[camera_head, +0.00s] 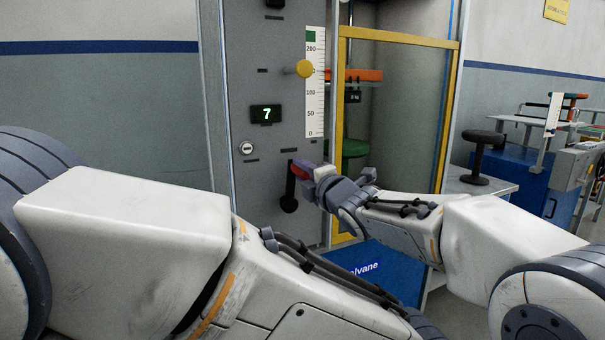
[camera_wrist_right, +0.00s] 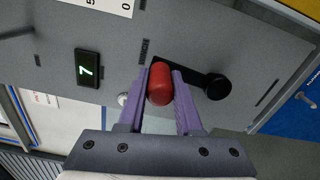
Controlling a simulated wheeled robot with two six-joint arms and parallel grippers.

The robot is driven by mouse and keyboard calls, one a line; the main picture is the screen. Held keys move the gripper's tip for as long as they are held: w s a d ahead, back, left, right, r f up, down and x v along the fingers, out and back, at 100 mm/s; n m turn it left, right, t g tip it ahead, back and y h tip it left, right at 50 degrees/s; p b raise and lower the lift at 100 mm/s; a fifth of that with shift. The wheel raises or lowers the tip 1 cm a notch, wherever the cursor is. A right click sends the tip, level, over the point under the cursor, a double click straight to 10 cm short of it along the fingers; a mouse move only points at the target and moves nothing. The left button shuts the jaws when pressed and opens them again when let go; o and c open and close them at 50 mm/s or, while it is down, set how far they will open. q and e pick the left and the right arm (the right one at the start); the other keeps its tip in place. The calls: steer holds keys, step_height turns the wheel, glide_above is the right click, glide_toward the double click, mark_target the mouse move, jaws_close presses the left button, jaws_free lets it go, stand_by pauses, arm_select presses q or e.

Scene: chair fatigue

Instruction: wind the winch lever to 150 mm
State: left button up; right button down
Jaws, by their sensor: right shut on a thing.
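The winch lever (camera_head: 291,186) is a black crank on the grey panel, with its pivot low and its arm pointing up. It also shows in the right wrist view (camera_wrist_right: 205,82), where its red grip (camera_wrist_right: 160,86) sits between two purple fingers. My right gripper (camera_head: 312,171) is shut on this red grip. The white scale (camera_head: 316,105) runs from 0 upward, with a green patch near its top. A yellow knob (camera_head: 304,68) stands beside it above the 100 mark, covering part of the scale. The display (camera_head: 266,114) reads 7. My left gripper is out of view.
A yellow-framed clear door (camera_head: 399,40) stands right of the panel, with an orange bar (camera_head: 362,75) and a green round part (camera_head: 353,147) behind it. A keyhole (camera_head: 246,147) is left of the lever. My left arm crosses the foreground. A blue bench (camera_head: 525,187) stands at right.

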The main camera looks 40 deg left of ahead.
steer(key=shift+s+a+r, duration=0.1)
steer(key=shift+r, duration=0.2)
steer(key=c, duration=0.6)
jaws_free()
steer(key=shift+f, duration=0.15)
steer(key=shift+f, duration=0.1)
steer(key=v, duration=1)
steer(key=shift+d, duration=0.25)
